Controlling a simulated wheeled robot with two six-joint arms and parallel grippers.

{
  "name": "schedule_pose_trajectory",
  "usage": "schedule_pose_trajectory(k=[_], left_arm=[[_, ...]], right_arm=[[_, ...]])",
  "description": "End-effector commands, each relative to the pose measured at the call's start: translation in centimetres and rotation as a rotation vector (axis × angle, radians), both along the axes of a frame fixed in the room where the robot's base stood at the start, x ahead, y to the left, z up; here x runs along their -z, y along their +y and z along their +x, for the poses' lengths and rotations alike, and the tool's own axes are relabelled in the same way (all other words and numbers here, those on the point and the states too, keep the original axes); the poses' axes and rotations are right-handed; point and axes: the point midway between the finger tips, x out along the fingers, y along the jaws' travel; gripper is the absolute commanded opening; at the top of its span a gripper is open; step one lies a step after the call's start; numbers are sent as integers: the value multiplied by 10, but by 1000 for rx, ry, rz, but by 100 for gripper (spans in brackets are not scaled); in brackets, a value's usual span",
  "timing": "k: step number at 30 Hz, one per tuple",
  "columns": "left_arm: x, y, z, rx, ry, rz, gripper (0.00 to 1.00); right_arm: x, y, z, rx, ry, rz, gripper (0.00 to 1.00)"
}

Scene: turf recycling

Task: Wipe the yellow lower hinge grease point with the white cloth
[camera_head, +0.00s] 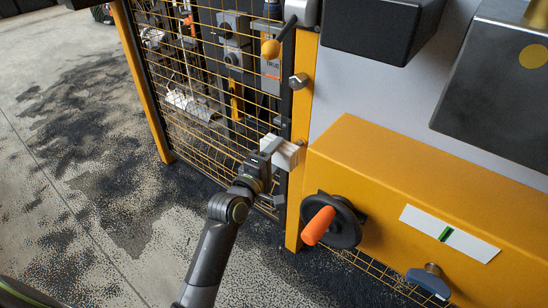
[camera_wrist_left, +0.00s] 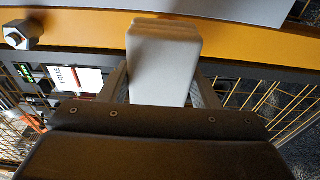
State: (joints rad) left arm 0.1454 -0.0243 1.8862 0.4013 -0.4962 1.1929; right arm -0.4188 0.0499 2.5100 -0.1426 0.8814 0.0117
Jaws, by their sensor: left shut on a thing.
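The white cloth (camera_head: 287,153) looks like a folded white block. My left gripper (camera_head: 270,150) is shut on it and holds it out against or just in front of the yellow post beside the mesh door. In the left wrist view the cloth (camera_wrist_left: 165,62) stands out between the two fingers of my gripper (camera_wrist_left: 160,92), its far end overlapping the yellow frame. I cannot tell whether it touches the frame. No lower hinge grease point can be made out; the cloth and gripper cover that part of the post. My right gripper is not in view.
A hex bolt (camera_head: 298,81) sticks out of the post above the cloth. A crank wheel with an orange handle (camera_head: 318,226) juts out below right. The yellow mesh door (camera_head: 205,125) is at left, with tools behind it. A yellow housing (camera_head: 400,180) fills the right.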

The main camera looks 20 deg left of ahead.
Motion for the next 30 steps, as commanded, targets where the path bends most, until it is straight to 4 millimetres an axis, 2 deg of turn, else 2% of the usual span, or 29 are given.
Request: schedule_pose_trajectory(k=[11,30], left_arm=[[-1,0,1,0,-1,0,38],[0,-5,13,0,-1,0,38]], right_arm=[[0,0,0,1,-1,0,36],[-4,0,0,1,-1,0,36]])
